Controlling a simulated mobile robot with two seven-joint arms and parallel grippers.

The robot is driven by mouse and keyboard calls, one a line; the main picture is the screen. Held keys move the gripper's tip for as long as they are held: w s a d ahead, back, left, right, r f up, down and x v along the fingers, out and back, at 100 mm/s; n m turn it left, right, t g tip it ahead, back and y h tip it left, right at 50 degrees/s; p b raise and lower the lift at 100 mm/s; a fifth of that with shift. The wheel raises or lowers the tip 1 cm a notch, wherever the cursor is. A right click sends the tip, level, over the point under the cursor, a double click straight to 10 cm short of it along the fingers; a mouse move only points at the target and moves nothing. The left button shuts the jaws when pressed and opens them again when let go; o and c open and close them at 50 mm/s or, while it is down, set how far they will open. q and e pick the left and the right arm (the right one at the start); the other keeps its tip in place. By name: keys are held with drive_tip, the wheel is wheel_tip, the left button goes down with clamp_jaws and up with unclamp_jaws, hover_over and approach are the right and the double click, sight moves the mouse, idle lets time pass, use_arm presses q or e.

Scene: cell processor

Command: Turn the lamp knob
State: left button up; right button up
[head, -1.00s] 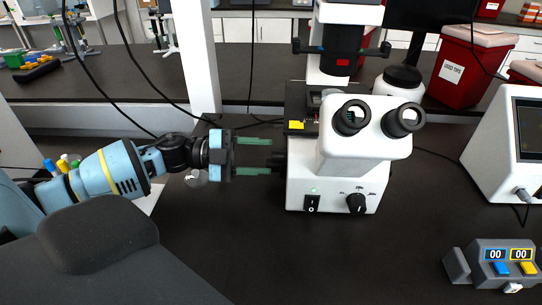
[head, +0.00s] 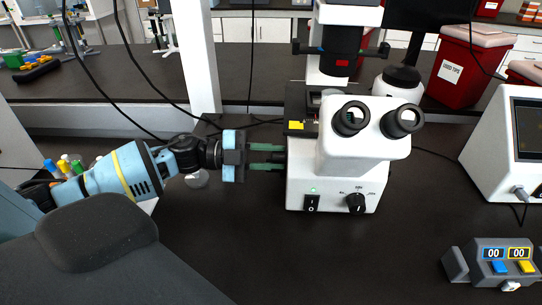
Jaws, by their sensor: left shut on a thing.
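The white microscope (head: 333,180) stands on the dark bench with its two eyepieces facing me. A small dark knob (head: 279,157) sticks out of the left side of its base, mostly hidden by my fingers. My left gripper (head: 280,157) comes in level from the left, its two green fingers above and below this side knob, shut on it. A black dial (head: 355,203) with printed marks is on the microscope's front, beside a black rocker switch (head: 312,202) with a small green light above it. My right gripper is not in view.
A grey box with two number displays (head: 505,262) sits at the front right. A white device with a screen (head: 505,145) and a red bin (head: 465,65) stand to the right. The bench in front of the microscope is clear. A white post (head: 198,55) rises behind my left arm.

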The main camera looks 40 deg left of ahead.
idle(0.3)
use_arm(q)
drive_tip(key=m+b, duration=0.7)
drive_tip(key=m, duration=1)
drive_tip(key=shift+f+m, duration=0.1)
drive_tip(key=shift+m, duration=0.2)
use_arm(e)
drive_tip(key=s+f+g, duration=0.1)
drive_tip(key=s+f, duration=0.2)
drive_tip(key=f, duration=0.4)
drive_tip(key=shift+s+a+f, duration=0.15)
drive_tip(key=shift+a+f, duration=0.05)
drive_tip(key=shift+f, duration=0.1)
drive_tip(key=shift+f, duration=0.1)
use_arm(q)
drive_tip(key=o, duration=1)
drive_tip(key=shift+a, duration=0.1)
